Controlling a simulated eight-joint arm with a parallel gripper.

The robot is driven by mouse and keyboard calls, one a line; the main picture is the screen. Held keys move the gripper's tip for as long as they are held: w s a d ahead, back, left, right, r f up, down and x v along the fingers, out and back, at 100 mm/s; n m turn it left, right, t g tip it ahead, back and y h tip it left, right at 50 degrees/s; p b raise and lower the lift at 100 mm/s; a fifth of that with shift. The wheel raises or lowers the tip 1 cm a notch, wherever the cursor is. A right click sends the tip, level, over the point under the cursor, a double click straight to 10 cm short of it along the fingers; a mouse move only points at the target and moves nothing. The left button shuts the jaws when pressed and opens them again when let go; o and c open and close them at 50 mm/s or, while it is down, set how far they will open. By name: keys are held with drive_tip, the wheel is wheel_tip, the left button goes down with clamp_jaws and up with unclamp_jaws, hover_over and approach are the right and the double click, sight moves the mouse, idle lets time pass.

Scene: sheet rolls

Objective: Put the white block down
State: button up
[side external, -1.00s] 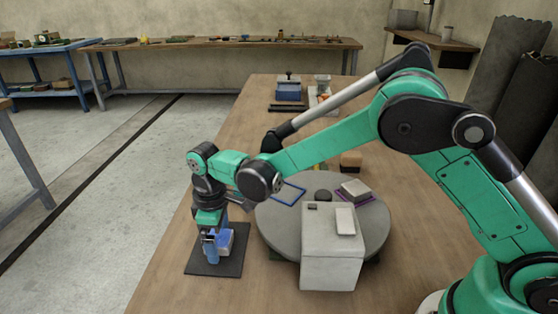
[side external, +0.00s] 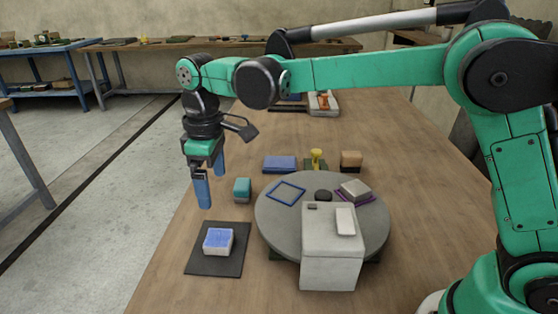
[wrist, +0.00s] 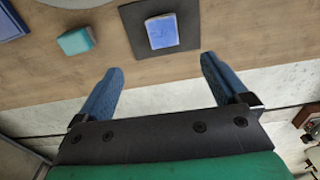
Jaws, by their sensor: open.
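The white block (side external: 218,241) has a blue top and rests flat on the dark square mat (side external: 201,265) near the table's left edge. In the wrist view the block (wrist: 162,31) lies beyond my fingertips, on the mat (wrist: 132,19). My gripper (side external: 211,191) is raised above and behind the mat, with its two blue fingers spread apart and nothing between them. In the wrist view my gripper (wrist: 161,66) is also open and empty, apart from the block.
A round grey turntable (side external: 275,235) stands right of the mat, bearing a blue square outline (side external: 286,193) and a grey block (side external: 355,189). A white box (side external: 332,265) stands before it.

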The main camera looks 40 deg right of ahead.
drive_tip(key=s+d+m+t, duration=0.2)
drive_tip(key=s+d+m, duration=0.1)
drive_tip(key=s+d, duration=0.1)
drive_tip(key=s+d+m+t, duration=0.2)
drive_tip(key=s+d, duration=0.2)
drive_tip(key=s+d+m+t, duration=0.2)
drive_tip(key=s+d+m, duration=0.1)
drive_tip(key=s+d, duration=0.1)
drive_tip(key=shift+s+d+r+m+t, duration=0.25)
drive_tip(key=shift+d+r+m+t, duration=0.05)
drive_tip(key=shift+d, duration=0.3)
drive_tip(key=shift+s+d+f, duration=0.15)
drive_tip(key=shift+s+f, duration=0.05)
